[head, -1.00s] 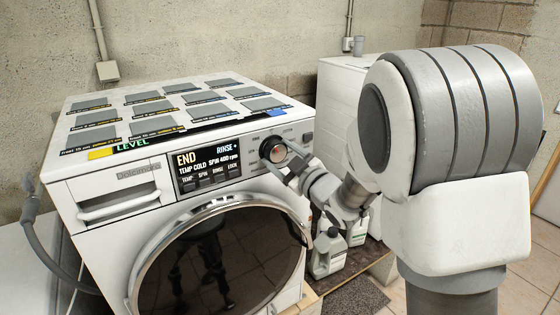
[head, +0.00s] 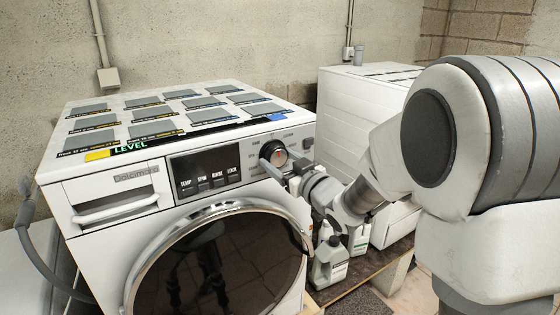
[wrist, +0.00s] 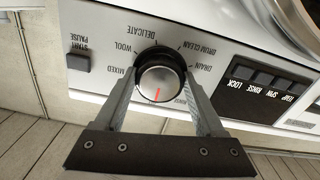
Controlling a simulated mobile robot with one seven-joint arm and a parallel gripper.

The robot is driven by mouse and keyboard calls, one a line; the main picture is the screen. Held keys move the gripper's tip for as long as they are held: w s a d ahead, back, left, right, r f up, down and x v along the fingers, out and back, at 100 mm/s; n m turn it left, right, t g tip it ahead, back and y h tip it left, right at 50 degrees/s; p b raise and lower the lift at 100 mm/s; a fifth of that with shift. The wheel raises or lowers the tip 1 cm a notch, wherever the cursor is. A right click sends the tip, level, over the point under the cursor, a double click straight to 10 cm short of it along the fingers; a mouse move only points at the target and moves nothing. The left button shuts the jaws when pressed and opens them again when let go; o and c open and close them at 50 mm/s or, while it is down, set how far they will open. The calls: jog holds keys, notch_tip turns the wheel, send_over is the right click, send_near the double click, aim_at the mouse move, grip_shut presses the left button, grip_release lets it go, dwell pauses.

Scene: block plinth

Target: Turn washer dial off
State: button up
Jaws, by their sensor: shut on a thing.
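The washer (head: 85,190) stands at the left in the head view, with its round door below the control panel. Its dial (wrist: 165,78) has a silver face, a dark collar and a red pointer line towards the bottom of the wrist picture. The dial also shows in the head view (head: 273,151). My gripper (wrist: 160,84) is shut on the dial, with one finger on each side of it. The panel display (head: 205,165) is dark, with only the button labels showing. Part of the lettering around the dial is hidden by the fingers.
A second white appliance (head: 345,110) stands behind on the right. A grey hose (head: 45,255) hangs at the washer's left. A START PAUSE button (wrist: 78,62) is near the dial.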

jog(key=o, duration=1.3)
jog(key=shift+o, duration=0.2)
jog(key=shift+s, duration=0.1)
jog(key=b+v, duration=0.3)
jog(key=v, duration=1.4)
jog(key=shift+d, duration=0.2)
